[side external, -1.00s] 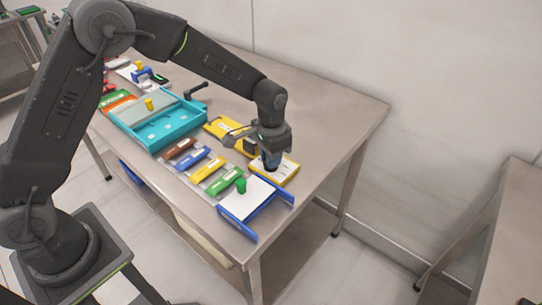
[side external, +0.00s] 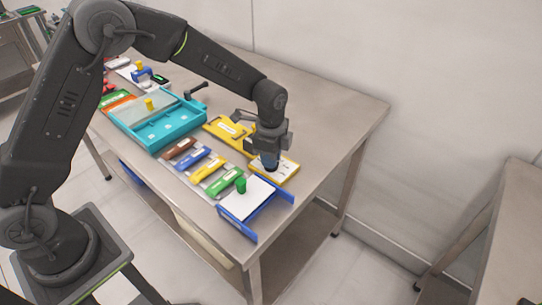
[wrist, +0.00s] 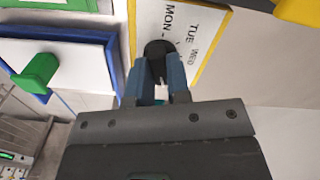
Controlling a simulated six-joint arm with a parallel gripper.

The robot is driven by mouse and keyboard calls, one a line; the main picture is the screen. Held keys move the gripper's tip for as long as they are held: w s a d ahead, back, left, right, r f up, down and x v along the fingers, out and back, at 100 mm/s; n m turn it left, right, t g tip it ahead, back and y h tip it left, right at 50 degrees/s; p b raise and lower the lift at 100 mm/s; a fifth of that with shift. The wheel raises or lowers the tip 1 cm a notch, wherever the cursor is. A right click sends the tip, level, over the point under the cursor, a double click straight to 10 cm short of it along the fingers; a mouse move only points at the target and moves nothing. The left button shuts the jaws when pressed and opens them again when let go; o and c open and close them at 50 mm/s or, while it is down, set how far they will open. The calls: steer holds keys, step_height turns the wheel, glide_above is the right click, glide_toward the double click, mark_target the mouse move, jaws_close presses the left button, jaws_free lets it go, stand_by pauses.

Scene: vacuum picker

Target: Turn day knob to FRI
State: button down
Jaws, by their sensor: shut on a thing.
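The day knob (wrist: 157,50) is a dark round knob on a white plate with a yellow border (wrist: 208,50). The plate carries the printed words MON, TUE and WED; no FRI shows in the wrist view. My gripper (wrist: 158,78) has its blue fingers shut on the knob from both sides. In the side external view my gripper (side external: 270,163) points down onto the yellow-edged plate (side external: 287,171) near the table's right end and hides the knob. Which day the knob points to cannot be told.
A blue-framed white panel with a green knob (side external: 241,186) stands close beside the plate. Brown, blue, yellow and green blocks (side external: 208,170) lie in a row to its left. A teal tray (side external: 176,134) is further back. The table's right end (side external: 340,125) is bare.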

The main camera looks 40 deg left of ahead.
steer(key=shift+m, duration=1.7)
steer(key=c, duration=1.1)
jaws_free()
steer(key=shift+r, duration=0.1)
step_height(320, 180, up, 14)
steer(key=shift+f, duration=0.15)
